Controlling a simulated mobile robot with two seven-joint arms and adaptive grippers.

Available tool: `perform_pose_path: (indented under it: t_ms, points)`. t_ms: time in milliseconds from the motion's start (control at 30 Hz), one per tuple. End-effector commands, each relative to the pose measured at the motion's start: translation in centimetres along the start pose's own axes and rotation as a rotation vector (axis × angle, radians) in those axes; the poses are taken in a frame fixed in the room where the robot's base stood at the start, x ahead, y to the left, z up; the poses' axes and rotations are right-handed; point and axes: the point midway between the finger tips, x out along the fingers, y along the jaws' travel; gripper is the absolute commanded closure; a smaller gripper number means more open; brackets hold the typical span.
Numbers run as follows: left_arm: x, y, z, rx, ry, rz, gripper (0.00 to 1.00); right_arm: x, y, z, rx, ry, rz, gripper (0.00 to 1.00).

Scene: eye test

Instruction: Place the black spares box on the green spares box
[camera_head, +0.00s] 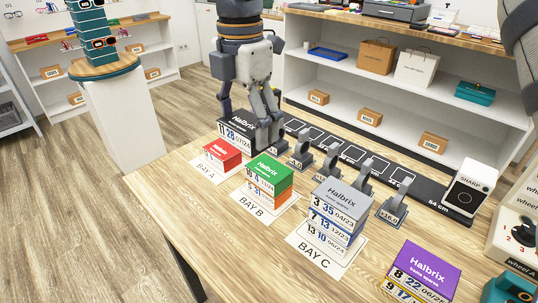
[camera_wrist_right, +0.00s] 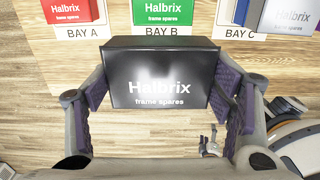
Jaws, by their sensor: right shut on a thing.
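The black spares box (camera_head: 238,137), marked Halbrix frame spares, is in my right gripper (camera_head: 250,118). In the right wrist view the fingers, with purple pads, press on both sides of the black box (camera_wrist_right: 165,75), and it looks level. The green spares box (camera_head: 269,169) lies on top of an orange box (camera_head: 266,192) at BAY B; nothing lies on it. In the right wrist view the green box (camera_wrist_right: 168,12) shows just beyond the black box, which is not over it. The black box's height above the table cannot be told exactly. My left gripper is not in view.
A red box (camera_head: 222,156) stands at BAY A on the left. A stack with a grey top box (camera_head: 343,194) stands at BAY C, and a purple-topped stack (camera_head: 428,263) at lower right. Several grey stands (camera_head: 392,210) and a black strip (camera_head: 440,190) line the back. The front-left table is bare.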

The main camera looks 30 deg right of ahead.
Motion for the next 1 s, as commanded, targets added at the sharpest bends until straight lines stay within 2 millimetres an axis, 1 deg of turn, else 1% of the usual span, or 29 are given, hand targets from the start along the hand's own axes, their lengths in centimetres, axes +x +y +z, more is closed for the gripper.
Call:
perform_pose_path:
  t_ms: [33,100,267,367,400,500,600,800,900,933,967,1000]
  points:
    - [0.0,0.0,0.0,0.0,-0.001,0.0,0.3,1.1,-0.1,1.2,0.003,0.004,-0.003,0.56]
    - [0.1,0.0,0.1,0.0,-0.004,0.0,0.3,2.6,-0.2,2.3,0.001,0.004,-0.003,0.56]
    - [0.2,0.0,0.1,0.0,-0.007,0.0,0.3,4.4,-0.3,3.8,0.0,0.002,-0.001,0.56]
    - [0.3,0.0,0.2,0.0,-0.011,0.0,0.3,6.2,-0.4,5.2,0.002,0.003,-0.003,0.56]
    - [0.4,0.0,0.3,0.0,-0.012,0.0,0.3,7.0,-0.4,5.4,-0.001,0.002,-0.004,0.56]
    - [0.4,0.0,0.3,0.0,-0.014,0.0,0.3,8.7,-0.4,5.3,-0.002,0.0,-0.001,0.56]
    - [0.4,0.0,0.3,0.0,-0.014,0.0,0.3,9.2,-0.4,5.3,-0.002,-0.001,0.002,0.56]
    - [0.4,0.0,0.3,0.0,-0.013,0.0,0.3,9.1,-0.3,5.3,-0.002,-0.001,0.003,0.56]
    - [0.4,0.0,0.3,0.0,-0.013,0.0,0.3,9.4,-0.4,5.3,-0.001,-0.001,0.002,0.56]
    - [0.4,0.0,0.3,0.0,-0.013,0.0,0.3,9.4,-0.4,5.3,-0.001,-0.001,0.002,0.23]
    - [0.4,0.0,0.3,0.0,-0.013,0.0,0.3,9.4,-0.4,5.3,-0.001,-0.001,0.002,0.16]
    - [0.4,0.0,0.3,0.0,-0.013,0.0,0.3,9.4,-0.4,5.3,-0.001,-0.001,0.002,0.07]
